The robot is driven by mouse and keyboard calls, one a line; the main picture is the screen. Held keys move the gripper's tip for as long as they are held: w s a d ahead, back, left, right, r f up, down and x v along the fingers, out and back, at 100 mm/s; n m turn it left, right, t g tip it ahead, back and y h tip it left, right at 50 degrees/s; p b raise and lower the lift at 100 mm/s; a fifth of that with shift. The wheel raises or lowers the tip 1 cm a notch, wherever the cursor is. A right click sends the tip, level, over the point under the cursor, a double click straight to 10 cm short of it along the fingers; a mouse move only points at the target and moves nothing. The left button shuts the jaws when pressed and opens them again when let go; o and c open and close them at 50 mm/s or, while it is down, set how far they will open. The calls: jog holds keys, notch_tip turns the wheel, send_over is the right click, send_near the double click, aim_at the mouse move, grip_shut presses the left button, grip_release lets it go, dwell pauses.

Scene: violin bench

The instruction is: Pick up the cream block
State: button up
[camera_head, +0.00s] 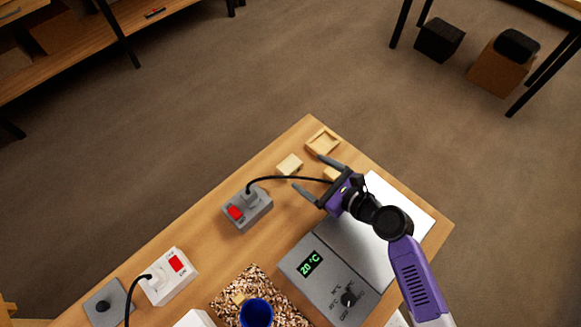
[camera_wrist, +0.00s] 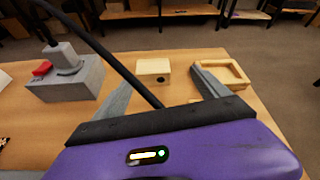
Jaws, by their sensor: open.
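A cream block (camera_head: 289,164) lies on the bench top near its far edge, left of the open wooden tray. In the wrist view the cream block (camera_wrist: 154,68) shows a small dark hole in its near face. My gripper (camera_head: 312,174) is open and empty, its two fingers pointing toward the block from the right. In the wrist view the block is beyond my open fingers (camera_wrist: 160,80), apart from them. A second pale piece (camera_head: 332,174) lies by my gripper, partly hidden by it.
A black cable (camera_head: 290,179) runs from the grey switch box (camera_head: 247,210) across the space between my fingers. An open wooden tray (camera_head: 322,142) stands near the bench corner. The hot plate controller (camera_head: 325,278), a blue cup (camera_head: 256,312) and a white switch box (camera_head: 167,277) are nearer.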

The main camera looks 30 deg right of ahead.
aim_at(290, 165)
jog(key=shift+s+a+f+m, duration=0.15)
jog(key=shift+a+m, duration=0.3)
jog(key=shift+m, duration=0.25)
jog(key=shift+p+x, duration=0.3)
jog(key=shift+x, duration=3.6)
jog(key=shift+a+r, duration=0.2)
jog(key=shift+r, duration=0.05)
jog(key=c, duration=1.4)
jog(key=shift+c, duration=0.2)
jog(key=shift+r, duration=0.1)
